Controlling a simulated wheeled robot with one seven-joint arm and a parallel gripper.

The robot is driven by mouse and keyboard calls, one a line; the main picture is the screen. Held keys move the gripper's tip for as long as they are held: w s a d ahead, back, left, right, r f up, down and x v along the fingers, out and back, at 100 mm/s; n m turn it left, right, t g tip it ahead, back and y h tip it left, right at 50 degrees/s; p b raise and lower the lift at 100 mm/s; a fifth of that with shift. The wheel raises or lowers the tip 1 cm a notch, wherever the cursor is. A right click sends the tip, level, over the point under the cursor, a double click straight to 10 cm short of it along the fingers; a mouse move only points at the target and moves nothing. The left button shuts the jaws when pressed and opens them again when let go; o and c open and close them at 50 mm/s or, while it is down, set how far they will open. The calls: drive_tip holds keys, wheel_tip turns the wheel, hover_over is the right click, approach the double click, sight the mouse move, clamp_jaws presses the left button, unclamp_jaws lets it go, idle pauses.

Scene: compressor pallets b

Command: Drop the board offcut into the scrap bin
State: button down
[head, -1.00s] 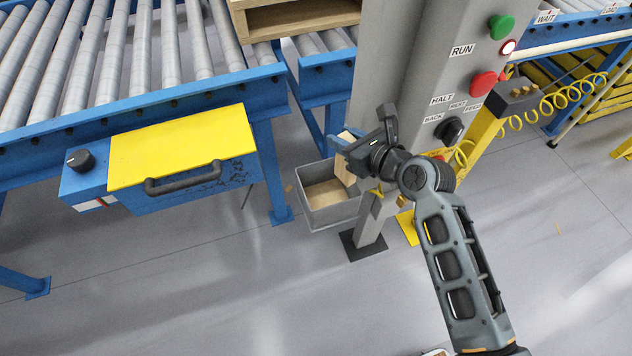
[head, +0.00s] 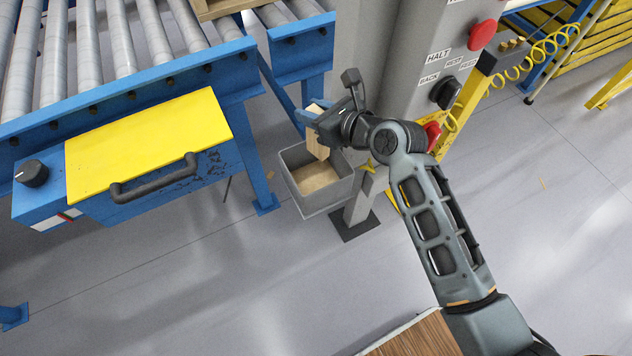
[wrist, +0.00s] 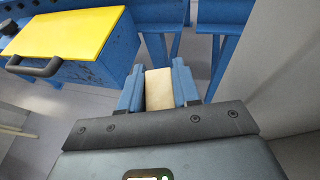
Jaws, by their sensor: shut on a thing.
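The board offcut (head: 317,145) is a light wooden piece hanging from my gripper (head: 322,122) in the head view. My gripper is shut on it. In the wrist view the offcut (wrist: 159,89) sits between the two blue fingers. The bin does not show clearly in the wrist view.
A grey column (head: 400,50) with buttons stands right of the bin, close to my arm. A blue roller conveyor (head: 120,95) and a blue box with a yellow lid (head: 150,140) are at the left. A wooden-topped surface (head: 415,338) shows at the bottom. The front floor is clear.

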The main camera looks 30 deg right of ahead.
wheel_tip(320, 180, down, 2)
drive_tip(key=shift+f+b, duration=0.15)
drive_tip(key=shift+b, duration=0.95)
drive_tip(key=c, duration=0.7)
unclamp_jaws()
drive_tip(key=shift+c, duration=0.2)
drive_tip(key=v, duration=0.7)
drive_tip(key=shift+s, duration=0.35)
drive_tip(key=shift+d, duration=0.1)
